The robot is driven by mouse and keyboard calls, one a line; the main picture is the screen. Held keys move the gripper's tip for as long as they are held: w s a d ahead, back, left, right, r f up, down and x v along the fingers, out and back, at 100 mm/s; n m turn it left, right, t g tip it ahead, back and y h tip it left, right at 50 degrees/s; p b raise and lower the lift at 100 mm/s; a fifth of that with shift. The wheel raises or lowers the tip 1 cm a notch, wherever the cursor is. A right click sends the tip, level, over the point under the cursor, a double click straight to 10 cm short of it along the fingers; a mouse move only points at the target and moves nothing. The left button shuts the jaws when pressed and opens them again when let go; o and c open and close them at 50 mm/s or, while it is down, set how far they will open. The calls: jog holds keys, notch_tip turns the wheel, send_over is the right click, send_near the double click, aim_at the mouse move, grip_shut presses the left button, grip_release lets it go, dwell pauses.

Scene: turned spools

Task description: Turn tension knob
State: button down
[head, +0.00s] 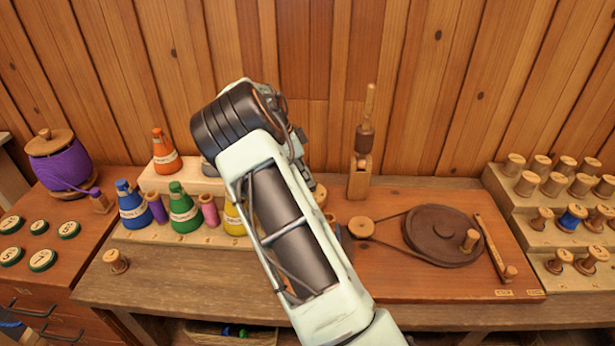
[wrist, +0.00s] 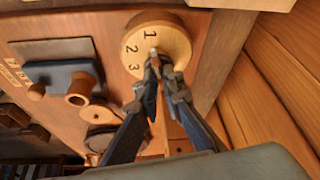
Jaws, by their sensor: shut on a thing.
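The tension knob (wrist: 172,30) shows in the wrist view as a round, light wooden dial marked 1, 2 and 3 on its left side. My gripper (wrist: 158,66) is shut on the small raised part at the dial's middle, which its fingertips mostly hide. A pale tip of that part shows just beyond the fingers, near the 2. In the head view my arm covers my gripper and most or all of the knob. The wooden board (head: 400,280) with the belt-driven wheel (head: 440,235) lies right of my arm.
Colored thread cones (head: 183,210) stand on a stepped rack at left. A rack of spools (head: 555,185) stands at right. The plank wall (head: 430,90) is close behind the bench.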

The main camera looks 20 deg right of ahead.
jog(key=shift+m, duration=0.3)
jog(key=c, duration=2.1)
grip_release()
jog(key=shift+r, duration=0.1)
jog(key=v, duration=1.1)
jog(key=shift+w+a+r, duration=0.15)
jog(key=shift+r, duration=0.25)
